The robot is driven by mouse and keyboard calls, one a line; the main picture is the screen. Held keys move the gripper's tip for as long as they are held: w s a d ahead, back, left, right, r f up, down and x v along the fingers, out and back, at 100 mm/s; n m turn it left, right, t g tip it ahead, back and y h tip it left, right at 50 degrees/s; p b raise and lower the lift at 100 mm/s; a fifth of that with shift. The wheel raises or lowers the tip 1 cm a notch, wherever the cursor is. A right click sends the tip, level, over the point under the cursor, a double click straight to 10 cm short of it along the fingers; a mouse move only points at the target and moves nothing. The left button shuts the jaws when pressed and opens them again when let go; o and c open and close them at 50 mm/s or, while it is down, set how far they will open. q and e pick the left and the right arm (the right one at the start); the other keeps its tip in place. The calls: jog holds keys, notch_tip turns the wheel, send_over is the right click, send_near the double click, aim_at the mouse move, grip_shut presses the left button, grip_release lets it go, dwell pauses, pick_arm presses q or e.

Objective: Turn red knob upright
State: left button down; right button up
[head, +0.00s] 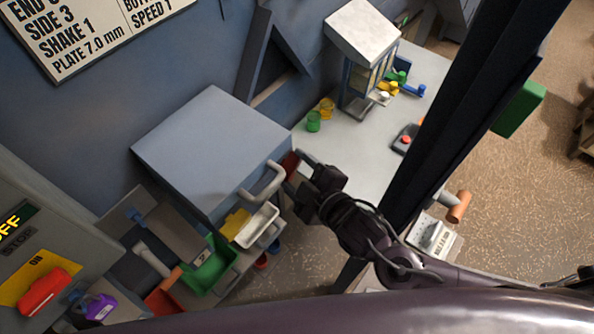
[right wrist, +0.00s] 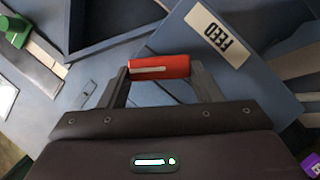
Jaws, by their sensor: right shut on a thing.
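A red knob (right wrist: 159,67) with a white line along it sits between the two fingers of my right gripper (right wrist: 160,76) in the right wrist view. The gripper is shut on it. The knob and its line lie nearly level across that picture; its true angle I cannot tell. In the head view my right gripper (head: 297,172) is at the right side of the blue-grey box, with a bit of the red knob (head: 289,163) showing beside the fingers. The knob's mount is hidden. My left gripper is not in view.
A FEED label (right wrist: 217,37) is close to the knob. A light bar handle (head: 262,182) is just left of the gripper on the box (head: 212,148). A red lever (head: 43,291) is at lower left. A dark post (head: 470,110) rises on the right.

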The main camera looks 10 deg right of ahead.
jog(key=shift+s+a+f+n+t, duration=0.1)
jog(key=shift+f+n+t, duration=0.1)
jog(key=shift+n+t, duration=0.3)
jog(key=shift+n+t+b, duration=0.3)
jog(key=shift+n, duration=0.5)
jog(key=n, duration=0.1)
jog(key=n+t, duration=0.1)
jog(key=n, duration=0.1)
jog(key=n+t, duration=0.1)
jog(key=shift+f+n, duration=0.3)
jog(key=o, duration=1)
jog(key=shift+s, duration=0.1)
jog(key=shift+s+f, duration=0.1)
jog(key=shift+s, duration=0.15)
jog(key=b+v, duration=0.2)
jog(key=v, duration=0.5)
jog(key=shift+b, duration=0.35)
